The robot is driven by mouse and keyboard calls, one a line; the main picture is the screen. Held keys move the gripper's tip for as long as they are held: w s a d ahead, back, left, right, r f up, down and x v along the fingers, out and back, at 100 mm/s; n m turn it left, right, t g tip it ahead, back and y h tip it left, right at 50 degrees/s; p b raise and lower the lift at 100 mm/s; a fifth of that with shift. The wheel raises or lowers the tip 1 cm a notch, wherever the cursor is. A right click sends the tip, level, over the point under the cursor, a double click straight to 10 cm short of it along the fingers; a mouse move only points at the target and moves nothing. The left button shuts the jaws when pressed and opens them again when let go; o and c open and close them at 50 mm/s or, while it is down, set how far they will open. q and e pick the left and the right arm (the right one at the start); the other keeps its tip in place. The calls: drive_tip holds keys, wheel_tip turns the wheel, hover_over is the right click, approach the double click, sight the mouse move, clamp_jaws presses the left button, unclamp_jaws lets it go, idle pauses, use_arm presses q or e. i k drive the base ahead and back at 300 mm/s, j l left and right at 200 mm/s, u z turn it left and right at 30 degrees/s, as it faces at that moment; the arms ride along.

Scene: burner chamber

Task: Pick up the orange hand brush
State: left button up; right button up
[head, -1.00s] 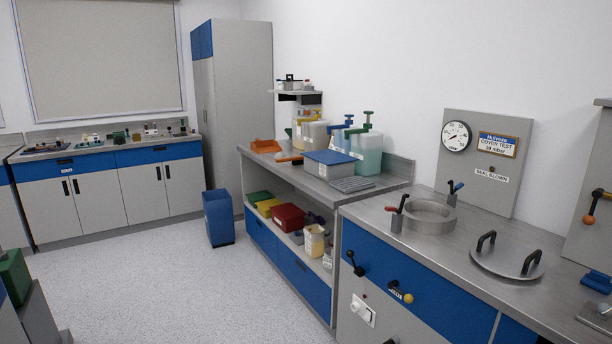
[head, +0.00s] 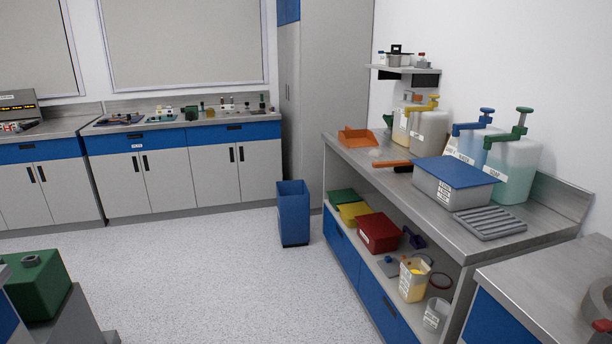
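The orange hand brush (head: 392,163) lies on the steel top of the right-hand bench (head: 459,236), left of a grey box with a blue lid. Its orange handle shows and points left; the part at its right end is dark and partly hidden by the box. An orange dustpan-like scoop (head: 358,137) sits behind it near the bench's far end, with a small pale lump between them. Neither of my grippers shows in the head view.
The blue-lidded box (head: 455,184) and a ribbed grey rack (head: 489,223) stand near the brush. Pump bottles (head: 513,168) line the wall behind. A blue bin (head: 293,214) stands on the floor beyond the bench. Open floor (head: 220,285) lies left of the bench.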

sight(400, 166)
drive_tip(key=i, duration=0.6)
drive_tip(key=i+j+z, duration=0.1)
drive_tip(key=i, duration=0.5)
drive_tip(key=i+j, duration=0.15)
drive_tip(key=i, duration=0.45)
